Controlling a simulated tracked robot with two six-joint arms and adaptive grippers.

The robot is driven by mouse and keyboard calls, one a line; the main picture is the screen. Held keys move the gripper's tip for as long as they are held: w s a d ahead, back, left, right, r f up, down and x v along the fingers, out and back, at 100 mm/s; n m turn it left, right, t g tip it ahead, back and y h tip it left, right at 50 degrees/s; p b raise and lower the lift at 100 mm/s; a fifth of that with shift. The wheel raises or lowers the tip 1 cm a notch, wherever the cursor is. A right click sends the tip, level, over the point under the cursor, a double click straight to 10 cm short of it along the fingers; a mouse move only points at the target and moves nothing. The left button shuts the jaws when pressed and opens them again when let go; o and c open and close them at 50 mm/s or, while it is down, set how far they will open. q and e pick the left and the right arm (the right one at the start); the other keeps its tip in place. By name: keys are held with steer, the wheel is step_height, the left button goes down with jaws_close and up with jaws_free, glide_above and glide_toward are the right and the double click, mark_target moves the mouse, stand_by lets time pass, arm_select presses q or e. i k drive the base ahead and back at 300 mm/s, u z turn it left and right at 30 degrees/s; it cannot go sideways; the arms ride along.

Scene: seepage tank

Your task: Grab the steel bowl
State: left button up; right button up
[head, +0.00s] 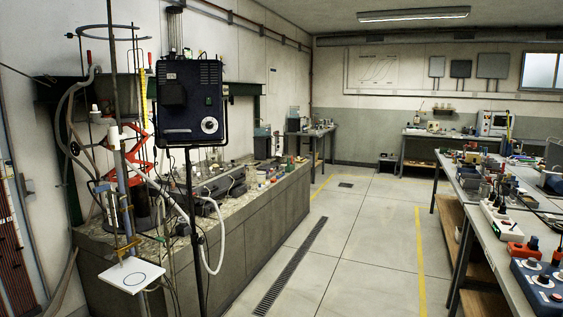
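I cannot make out a steel bowl in the head view. Small items crowd the long stone-topped counter (150,243) on the left and the grey workbench (476,232) on the right, too small to tell apart. Neither of my grippers shows in this view.
A dark blue box with a dial (189,102) stands on a pole before the counter. A tall stand with tubing and a white plate (131,276) is at the left. The tiled floor (368,262) between counter and workbench is clear, with a drain grate (290,266) along it.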

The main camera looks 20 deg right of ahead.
mark_target(282, 158)
steer(key=u, duration=1.45)
steer(key=i, duration=0.1)
steer(key=z, duration=2.75)
steer(key=i, duration=7.2)
